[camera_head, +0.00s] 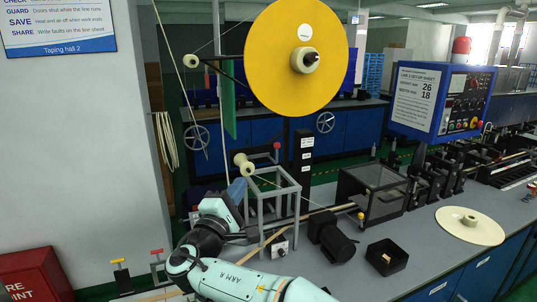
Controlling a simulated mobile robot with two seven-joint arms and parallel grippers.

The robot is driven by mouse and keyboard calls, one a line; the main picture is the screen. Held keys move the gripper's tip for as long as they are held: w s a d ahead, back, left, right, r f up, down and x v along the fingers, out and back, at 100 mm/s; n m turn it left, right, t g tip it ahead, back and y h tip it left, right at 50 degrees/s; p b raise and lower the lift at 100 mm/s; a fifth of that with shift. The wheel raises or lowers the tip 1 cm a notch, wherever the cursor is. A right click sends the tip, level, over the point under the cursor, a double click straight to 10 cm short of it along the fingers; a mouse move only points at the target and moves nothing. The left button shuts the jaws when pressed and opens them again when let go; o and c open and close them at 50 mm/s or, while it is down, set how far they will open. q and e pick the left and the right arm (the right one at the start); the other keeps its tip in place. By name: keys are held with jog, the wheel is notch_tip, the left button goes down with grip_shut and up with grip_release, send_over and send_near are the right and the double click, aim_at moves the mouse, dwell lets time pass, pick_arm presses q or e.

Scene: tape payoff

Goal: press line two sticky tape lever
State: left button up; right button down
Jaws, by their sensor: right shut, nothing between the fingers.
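My right arm, marked ARM R, comes in from the bottom. Its gripper (238,188) points up and is shut and empty, just left of the grey frame (272,200) and below a small cream roller (243,164). A large yellow tape reel (270,60) hangs above. I cannot tell which is the line two tape lever. My left gripper is not in view.
A control panel with a line 2 setup sheet (414,98) stands at right. A dark clear-sided box (372,195), a black motor (332,237), a black tray (387,257) and a cream disc (469,226) are on the grey bench.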

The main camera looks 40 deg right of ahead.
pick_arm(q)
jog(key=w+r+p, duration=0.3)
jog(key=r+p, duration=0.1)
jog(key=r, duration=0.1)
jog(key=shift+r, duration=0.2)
pick_arm(e)
jog(key=s+d+x, duration=0.1)
jog(key=s+x, duration=0.1)
jog(key=x, duration=1.1)
jog(key=shift+s+r, duration=0.3)
pick_arm(q)
jog(key=shift+p, duration=0.3)
pick_arm(e)
jog(key=shift+d, duration=0.1)
